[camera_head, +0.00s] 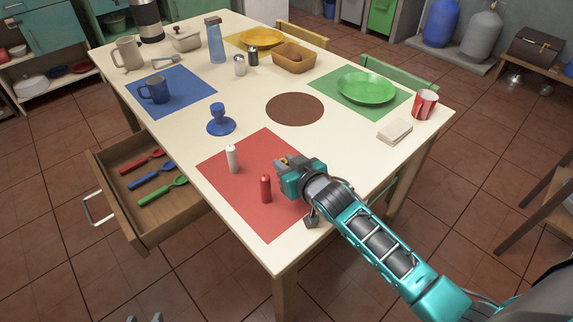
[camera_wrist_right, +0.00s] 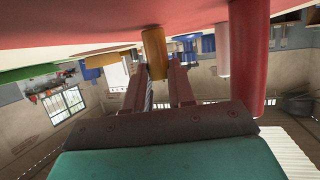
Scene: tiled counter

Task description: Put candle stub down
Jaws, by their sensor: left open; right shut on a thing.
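The candle stub is a short ochre-yellow cylinder (camera_wrist_right: 154,50) in the right wrist view, between the fingertips of my right gripper (camera_wrist_right: 157,72). In the head view my right gripper (camera_head: 284,164) is low over the red mat (camera_head: 262,225), shut on the stub, and only a small yellow part of the stub (camera_head: 281,161) shows. The stub's end is at or close to the mat; I cannot tell if it touches. My left gripper (camera_head: 144,318) shows only its fingertips at the bottom edge, apart and empty.
A white candle (camera_head: 232,158) and a red candle (camera_head: 265,188) stand on the red mat left of my right gripper. A blue stamp-like object (camera_head: 221,121) and a brown round mat (camera_head: 294,108) are beyond. An open drawer (camera_head: 150,190) holds several spoons. The mat's front part is bare.

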